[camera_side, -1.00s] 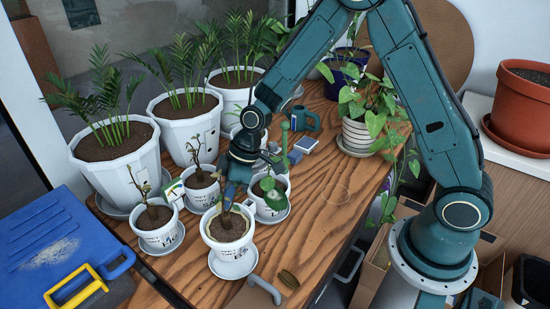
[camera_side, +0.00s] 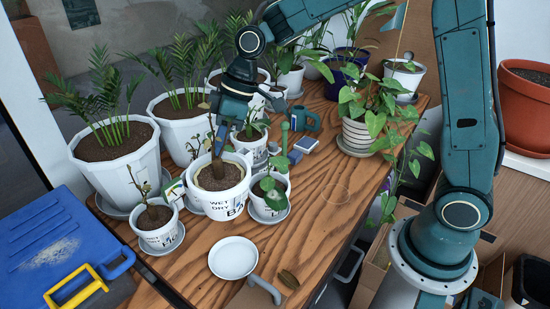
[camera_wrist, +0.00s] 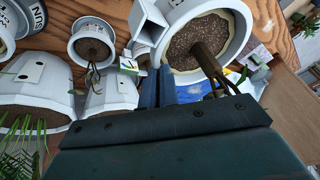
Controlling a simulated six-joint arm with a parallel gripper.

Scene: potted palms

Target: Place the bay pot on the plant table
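The bay pot (camera_side: 222,203) is a white pot with dark soil, a thin woody stem and a label reading "WET DRY Ba". It hangs above the wooden plant table (camera_side: 322,190), roughly upright. My gripper (camera_side: 221,150) is shut on it from above; in the side view the exact contact is partly hidden by the stem. In the wrist view my gripper's fingers (camera_wrist: 160,85) are close together at the rim of the bay pot (camera_wrist: 238,52). An empty white saucer (camera_side: 233,258) lies on the table in front of it.
Small potted plants on saucers stand close by, one at left (camera_side: 158,227) and one at right (camera_side: 270,195). Large palm pots (camera_side: 115,165) line the back. A trailing plant (camera_side: 358,135) is at the right. The table's middle right is bare. A blue case (camera_side: 55,245) sits at left.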

